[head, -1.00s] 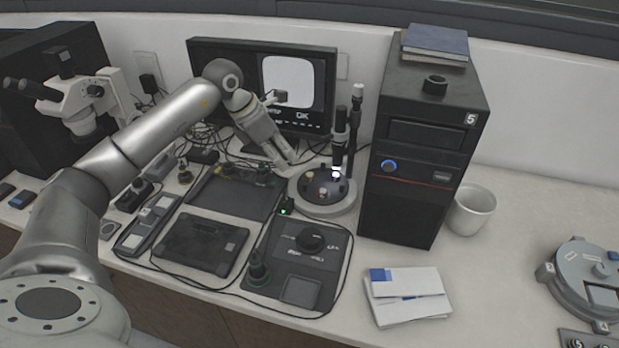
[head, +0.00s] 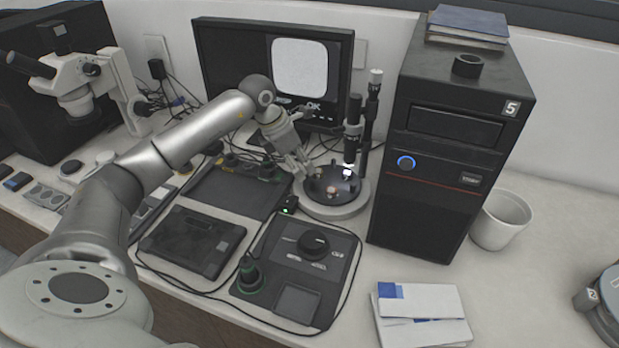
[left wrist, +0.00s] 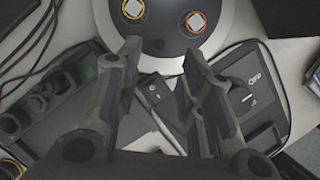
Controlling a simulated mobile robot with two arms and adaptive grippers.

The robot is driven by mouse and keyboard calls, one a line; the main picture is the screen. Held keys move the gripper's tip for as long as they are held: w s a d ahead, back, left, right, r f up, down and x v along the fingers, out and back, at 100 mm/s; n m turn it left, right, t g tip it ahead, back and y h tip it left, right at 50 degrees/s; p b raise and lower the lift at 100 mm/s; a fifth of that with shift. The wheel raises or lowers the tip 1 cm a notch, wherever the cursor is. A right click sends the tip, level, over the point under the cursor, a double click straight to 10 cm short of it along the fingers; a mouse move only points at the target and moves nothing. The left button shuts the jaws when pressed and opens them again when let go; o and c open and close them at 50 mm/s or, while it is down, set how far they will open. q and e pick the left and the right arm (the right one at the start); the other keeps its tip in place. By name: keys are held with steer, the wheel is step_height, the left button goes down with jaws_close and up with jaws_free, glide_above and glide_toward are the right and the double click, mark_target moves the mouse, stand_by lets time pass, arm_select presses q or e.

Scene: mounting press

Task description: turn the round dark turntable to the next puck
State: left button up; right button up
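The round dark turntable (head: 322,181) sits on a pale round base (head: 335,211) under a small upright microscope (head: 353,130). A bright light falls on its right part. Small pale pucks lie on it, one near the front (head: 332,190). In the left wrist view, two pucks show on the dark disc (left wrist: 163,22), one ringed yellow (left wrist: 133,8) and one ringed orange (left wrist: 194,22). My left gripper (head: 306,170) is at the turntable's left edge. In the left wrist view, its fingers (left wrist: 161,52) are apart with nothing between them; contact cannot be told. My right gripper is not in view.
A black computer tower (head: 440,150) stands close on the right. A monitor (head: 230,60) is behind. A control box with a knob (head: 313,243) and a dark tray (head: 225,190) are in front and left. Cables run between them.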

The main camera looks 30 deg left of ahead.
mark_target(310, 181)
arm_select(q)
steer(key=p+x, duration=0.1)
steer(key=x, duration=0.6)
steer(key=shift+r, duration=0.1)
jaws_close()
